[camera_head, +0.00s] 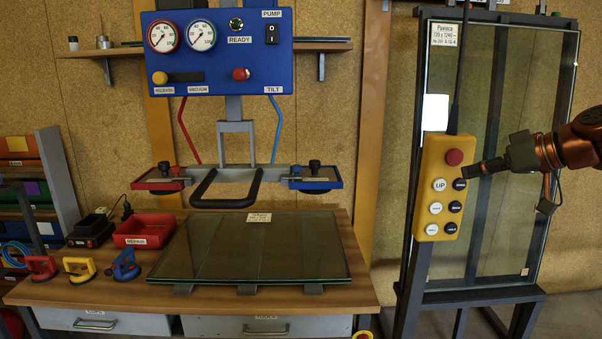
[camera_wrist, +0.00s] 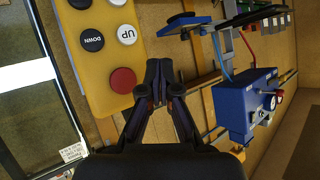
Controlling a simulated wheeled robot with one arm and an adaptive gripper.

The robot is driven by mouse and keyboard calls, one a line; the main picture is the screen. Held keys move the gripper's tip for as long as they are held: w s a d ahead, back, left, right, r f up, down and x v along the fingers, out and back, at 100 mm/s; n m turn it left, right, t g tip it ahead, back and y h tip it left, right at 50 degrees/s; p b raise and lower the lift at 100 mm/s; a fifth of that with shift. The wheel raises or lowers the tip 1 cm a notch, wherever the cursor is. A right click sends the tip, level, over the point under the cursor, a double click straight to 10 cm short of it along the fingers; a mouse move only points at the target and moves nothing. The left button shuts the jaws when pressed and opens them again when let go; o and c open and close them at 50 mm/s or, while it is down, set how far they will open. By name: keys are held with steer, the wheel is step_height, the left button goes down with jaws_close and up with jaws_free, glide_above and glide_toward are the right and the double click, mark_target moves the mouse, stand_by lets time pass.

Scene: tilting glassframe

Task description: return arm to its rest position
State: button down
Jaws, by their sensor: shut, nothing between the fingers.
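My arm comes in from the right edge of the head view. My gripper (camera_head: 470,171) is shut and empty, its tip at the yellow control pendant (camera_head: 432,212), close to the upper black button (camera_head: 459,184); I cannot tell whether it touches. In the wrist view, the closed fingers (camera_wrist: 159,70) show in the middle, beside the pendant (camera_wrist: 84,58). The pendant's red button (camera_wrist: 123,80), white UP button (camera_wrist: 126,34) and black DOWN button (camera_wrist: 92,40) are visible there. The pendant hangs on a dark cable (camera_head: 461,60).
A framed glass pane (camera_head: 500,150) leans on a dark rack (camera_head: 410,290) behind the pendant. On the left, a workbench (camera_head: 360,292) holds a glass sheet (camera_head: 255,250), a red tray (camera_head: 146,230) and suction cups (camera_head: 80,268). A blue vacuum panel (camera_head: 220,62) stands above it.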

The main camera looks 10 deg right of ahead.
steer(key=s+a+f+g+h, duration=0.1)
steer(key=s+a+f+g, duration=0.3)
steer(key=a, duration=0.8)
steer(key=s+a+f+g, duration=0.2)
steer(key=s+a+f, duration=0.3)
steer(key=a, duration=0.7)
steer(key=s+f+m+g+h, duration=0.2)
steer(key=s+f+g+h, duration=0.1)
steer(key=s+f, duration=0.7)
steer(key=s+f+m+g+h+p, duration=0.1)
steer(key=s+f+m+g+h, duration=0.1)
steer(key=s+f, duration=0.9)
steer(key=s+g, duration=0.1)
steer(key=s, duration=0.3)
steer(key=shift+s+d+h, duration=0.4)
